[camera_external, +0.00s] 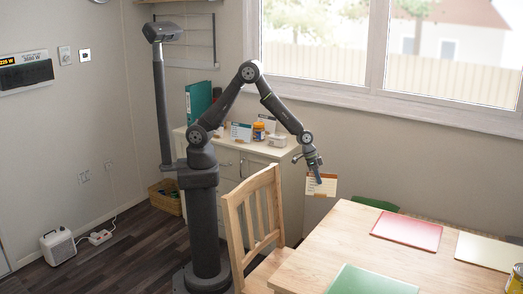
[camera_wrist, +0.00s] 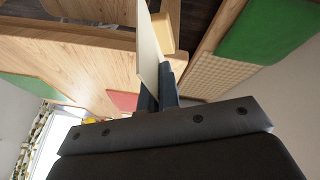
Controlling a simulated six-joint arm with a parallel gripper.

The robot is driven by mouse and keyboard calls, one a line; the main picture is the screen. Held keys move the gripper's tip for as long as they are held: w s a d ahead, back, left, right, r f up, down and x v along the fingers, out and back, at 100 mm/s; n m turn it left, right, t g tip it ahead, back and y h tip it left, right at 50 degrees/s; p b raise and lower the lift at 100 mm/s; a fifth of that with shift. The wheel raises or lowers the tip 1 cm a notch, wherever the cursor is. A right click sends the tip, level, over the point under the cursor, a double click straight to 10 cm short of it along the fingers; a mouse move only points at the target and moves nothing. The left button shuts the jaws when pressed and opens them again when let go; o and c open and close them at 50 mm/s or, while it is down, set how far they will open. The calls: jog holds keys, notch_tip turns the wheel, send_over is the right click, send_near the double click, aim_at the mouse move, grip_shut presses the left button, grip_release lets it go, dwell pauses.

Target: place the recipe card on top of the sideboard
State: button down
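The recipe card (camera_external: 321,184), white with an orange-brown top band and printed lines, hangs in the air between the sideboard and the table. My gripper (camera_external: 317,175) is shut on it. In the wrist view the card (camera_wrist: 148,50) shows nearly edge-on, rising from between my fingers (camera_wrist: 158,92). The sideboard (camera_external: 232,166) is a pale cabinet under the window, behind and left of the card. Part of its front is hidden by my arm and the chair.
On the sideboard stand a teal binder (camera_external: 198,100), cards (camera_external: 241,132), an orange jar (camera_external: 258,131) and a small pale box (camera_external: 277,140). A wooden chair (camera_external: 255,215) and a table (camera_external: 335,235) with coloured mats are in front. Bare sideboard top is limited.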

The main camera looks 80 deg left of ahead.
jog(key=s+d+r, duration=0.3)
jog(key=s+d, duration=0.3)
jog(key=d, duration=0.6)
jog(key=s+d+r+m, duration=0.1)
jog(key=s+d+r, duration=0.2)
jog(key=d, duration=0.9)
jog(key=s+d+r+m+g, duration=0.1)
jog(key=s+d+r, duration=0.2)
jog(key=s+d, duration=0.6)
jog(key=d, duration=0.3)
jog(key=shift+s+r+h, duration=0.25)
jog(key=shift+s+h, duration=0.05)
jog(key=shift+s, duration=0.05)
jog(key=w+a+f, duration=0.1)
jog(key=w+f, duration=0.9)
jog(key=w, duration=0.1)
jog(key=shift+w+a+f, duration=0.2)
jog(key=shift+w+f, duration=0.1)
jog(key=shift+f, duration=0.4)
